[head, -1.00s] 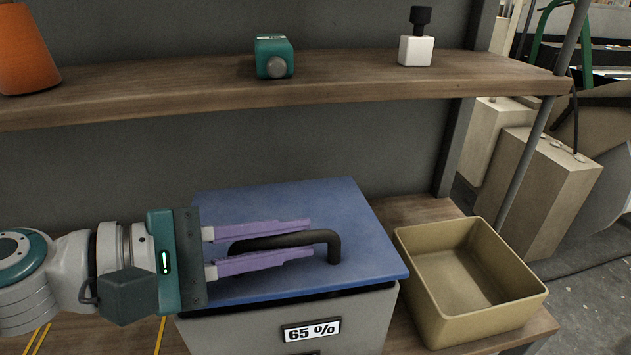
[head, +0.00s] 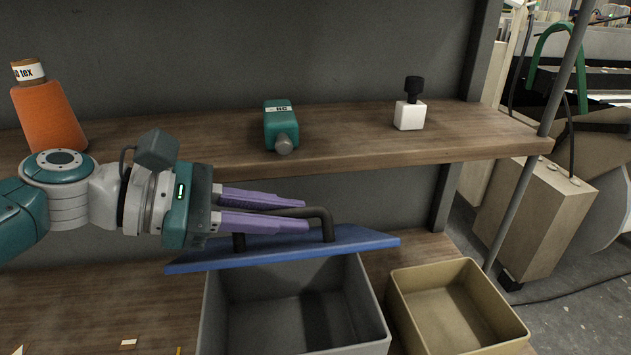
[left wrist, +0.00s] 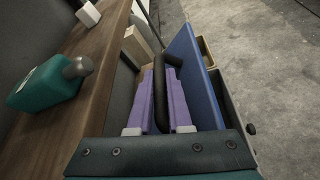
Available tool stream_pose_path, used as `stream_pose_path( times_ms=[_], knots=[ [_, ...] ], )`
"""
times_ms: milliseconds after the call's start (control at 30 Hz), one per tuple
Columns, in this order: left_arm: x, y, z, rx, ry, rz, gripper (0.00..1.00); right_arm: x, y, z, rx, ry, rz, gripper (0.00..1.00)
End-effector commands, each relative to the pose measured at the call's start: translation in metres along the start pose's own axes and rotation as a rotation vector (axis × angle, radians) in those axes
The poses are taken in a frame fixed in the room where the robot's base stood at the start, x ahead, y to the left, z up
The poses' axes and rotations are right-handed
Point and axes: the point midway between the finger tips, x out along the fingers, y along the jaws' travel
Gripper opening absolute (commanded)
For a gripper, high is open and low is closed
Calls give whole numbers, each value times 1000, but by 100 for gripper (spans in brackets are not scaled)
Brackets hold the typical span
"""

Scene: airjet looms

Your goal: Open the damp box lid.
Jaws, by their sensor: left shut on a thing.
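The damp box (head: 222,304) is a grey open-topped box on the lower wooden shelf, and its inside shows dark and empty. Its blue lid (head: 347,246) is up off the front of the box, tilted, above its back part. My left gripper (head: 306,212) is shut on the lid's black bar handle (head: 325,222), with its purple fingers on either side of the bar. In the left wrist view the handle (left wrist: 161,95) runs between the fingers, and the lid (left wrist: 192,75) stands steeply to their right. Whether the lid still touches the box's back rim is hard to tell. My right gripper is not in view.
A tan open bin (head: 455,310) stands right of the box.

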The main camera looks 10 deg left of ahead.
Motion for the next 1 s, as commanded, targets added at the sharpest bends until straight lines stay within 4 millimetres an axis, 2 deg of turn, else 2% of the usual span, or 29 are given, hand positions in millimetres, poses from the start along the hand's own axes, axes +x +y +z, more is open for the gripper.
stream_pose_path(
  times_ms=[367,400,500,767,867,1000],
  knots=[
    [0,1,2,-4,-4,-1,0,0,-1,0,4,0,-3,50],
    [0,1,2,-4,-4,-1,21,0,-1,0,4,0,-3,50],
    [0,1,1,-3,-3,0,30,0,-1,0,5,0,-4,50],
    [-2,1,0,-3,-1,0,30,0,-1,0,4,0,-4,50],
    [-11,2,0,-3,0,2,30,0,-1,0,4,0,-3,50],
    [-38,1,-2,-1,3,1,30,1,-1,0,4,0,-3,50]
  ],
)
